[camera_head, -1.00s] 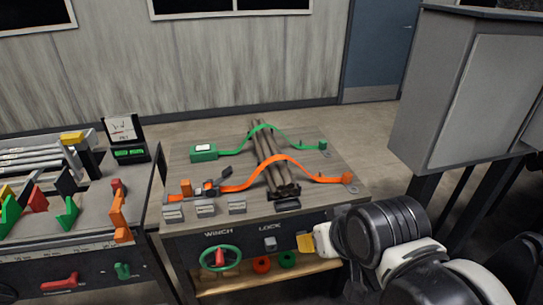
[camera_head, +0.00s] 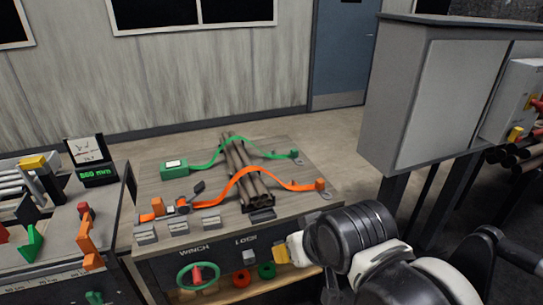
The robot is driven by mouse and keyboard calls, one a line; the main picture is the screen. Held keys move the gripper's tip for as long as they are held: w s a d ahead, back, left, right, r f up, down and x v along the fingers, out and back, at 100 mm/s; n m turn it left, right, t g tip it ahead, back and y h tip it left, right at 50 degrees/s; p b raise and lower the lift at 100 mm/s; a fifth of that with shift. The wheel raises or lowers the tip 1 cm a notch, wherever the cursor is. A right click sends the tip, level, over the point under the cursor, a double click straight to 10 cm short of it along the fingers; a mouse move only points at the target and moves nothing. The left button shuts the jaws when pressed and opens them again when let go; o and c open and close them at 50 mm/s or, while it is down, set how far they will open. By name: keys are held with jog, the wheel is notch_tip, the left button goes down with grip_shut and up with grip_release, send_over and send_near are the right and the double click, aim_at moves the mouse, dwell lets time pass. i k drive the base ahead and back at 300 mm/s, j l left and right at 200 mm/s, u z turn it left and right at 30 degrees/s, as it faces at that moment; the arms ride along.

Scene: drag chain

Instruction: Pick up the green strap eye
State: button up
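A green strap (camera_head: 238,140) arches over a bundle of pipes on the wooden-topped table (camera_head: 155,195). Its left end is at a green box (camera_head: 173,170). A small green end piece (camera_head: 294,153), which looks like the strap eye, sits at its right end, beside a small grey plate near the table's right edge. My gripper (camera_head: 290,250) is at the front of the table, below and nearer than that green piece and well apart from it. Its fingers are not clear. A yellow piece shows at its tip; I cannot tell whether it is held.
An orange strap (camera_head: 247,176) crosses the pipes (camera_head: 256,187) in front of the green one. The front panel has a green winch wheel (camera_head: 198,276). Orange and green rings (camera_head: 267,270) lie on the shelf below. A large grey cabinet (camera_head: 440,100) stands to the right.

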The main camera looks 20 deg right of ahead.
aim_at(294, 152)
jog(key=i+l+z, duration=0.1)
jog(key=i+l, duration=0.15)
jog(key=i, duration=0.2)
jog(key=i+l+z, duration=0.15)
jog(key=i, duration=0.35)
jog(key=i+l+z, duration=0.1)
jog(key=i+l, duration=0.15)
jog(key=i, duration=0.25)
